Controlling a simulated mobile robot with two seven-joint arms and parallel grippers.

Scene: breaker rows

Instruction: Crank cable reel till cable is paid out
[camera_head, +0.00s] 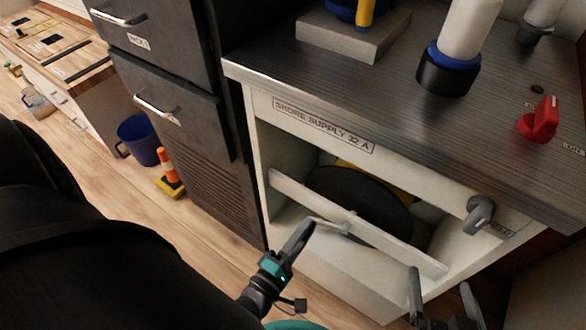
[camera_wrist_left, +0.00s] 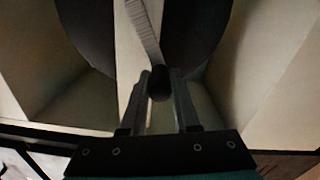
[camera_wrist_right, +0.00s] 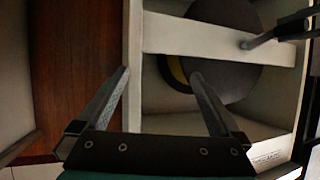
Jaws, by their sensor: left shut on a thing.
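The cable reel (camera_head: 365,200) is a large dark disc inside the white cabinet, behind a white crossbar (camera_head: 400,243); it also shows in the left wrist view (camera_wrist_left: 205,35) and the right wrist view (camera_wrist_right: 235,85). Its crank arm (camera_wrist_left: 143,30) is a grey bar in front of the crossbar, ending in a black knob (camera_wrist_left: 160,83). My left gripper (camera_head: 308,226) is shut on this knob, one finger on each side. My right gripper (camera_head: 441,278) is open and empty, low in front of the cabinet's right part. Part of the reel is hidden by the crossbar.
The cabinet's label (camera_head: 322,126) reads "SHORE SUPPLY 32 A". A grey fitting (camera_head: 481,212) sticks out at its right front. On the worktop stand a blue-collared post (camera_head: 450,68) and a red switch (camera_head: 540,120).

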